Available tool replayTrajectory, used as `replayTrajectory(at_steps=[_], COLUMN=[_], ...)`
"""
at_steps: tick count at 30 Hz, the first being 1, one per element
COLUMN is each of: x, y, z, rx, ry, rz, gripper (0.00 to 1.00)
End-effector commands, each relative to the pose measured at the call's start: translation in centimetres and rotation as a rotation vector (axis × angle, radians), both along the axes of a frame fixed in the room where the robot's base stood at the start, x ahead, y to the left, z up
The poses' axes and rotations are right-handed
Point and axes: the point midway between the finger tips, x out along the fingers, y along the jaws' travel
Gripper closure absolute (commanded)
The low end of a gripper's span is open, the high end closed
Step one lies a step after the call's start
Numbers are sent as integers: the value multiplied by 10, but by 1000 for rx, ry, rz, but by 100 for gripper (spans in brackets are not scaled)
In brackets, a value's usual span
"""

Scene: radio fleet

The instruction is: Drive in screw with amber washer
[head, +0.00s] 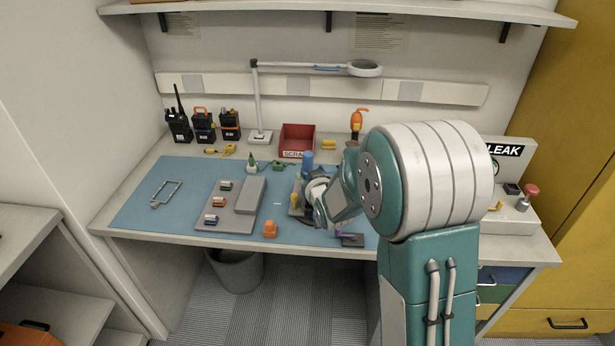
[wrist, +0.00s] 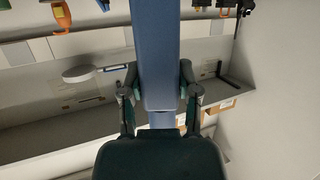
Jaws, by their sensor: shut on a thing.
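My gripper (wrist: 158,92) is shut on a long blue tool (wrist: 156,45), with a finger on each side of it in the wrist view. The tool runs out of the top of that view, so its far end is hidden. In the head view a blue cylinder (head: 307,160) stands up just behind my gripper (head: 312,195), and looks like the same tool. My gripper is over the right part of the blue mat (head: 140,205), above a grey fixture that my arm partly covers. I cannot make out the screw or an amber washer in either view.
A red scrap bin (head: 297,138), a lamp (head: 261,135) and radios (head: 203,125) stand behind. The mat's left side is mostly clear.

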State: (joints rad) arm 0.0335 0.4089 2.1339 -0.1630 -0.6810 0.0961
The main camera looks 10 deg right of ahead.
Motion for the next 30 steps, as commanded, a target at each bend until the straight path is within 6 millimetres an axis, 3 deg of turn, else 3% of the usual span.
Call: replayTrajectory(at_steps=[14, 30], x=[-1, -1], y=[0, 0], z=[-2, 27], rx=[0, 0], ry=[9, 2], rz=[0, 0], gripper=[100, 100])
